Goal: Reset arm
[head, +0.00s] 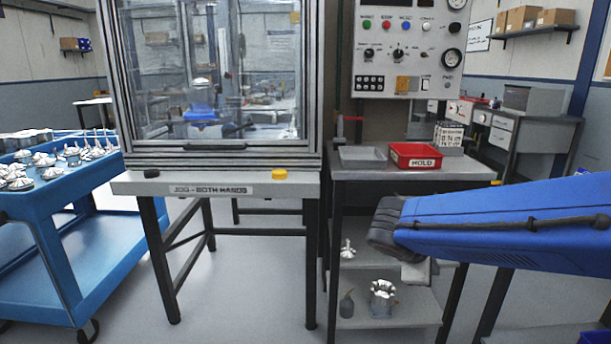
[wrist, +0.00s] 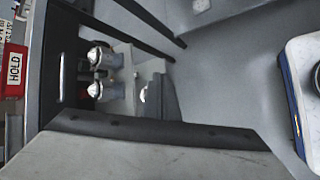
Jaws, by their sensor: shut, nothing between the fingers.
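My blue arm (head: 500,232) reaches in from the right edge of the head view. Its dark rounded end (head: 388,228) stands in front of the right part of the lower shelves. I cannot make out my gripper's fingers in the head view, and none show in the wrist view. The wrist view is turned sideways and looks past a dark-edged grey surface (wrist: 150,155) towards shelves with silver parts (wrist: 101,57). I see nothing held.
A glass-fronted machine (head: 215,75) stands on a bench. Beside it, a red HOLD tray (head: 413,157) and a grey tray (head: 362,157) sit on a stand. A blue cart (head: 50,215) with several metal parts is at left. The floor (head: 240,290) between is clear.

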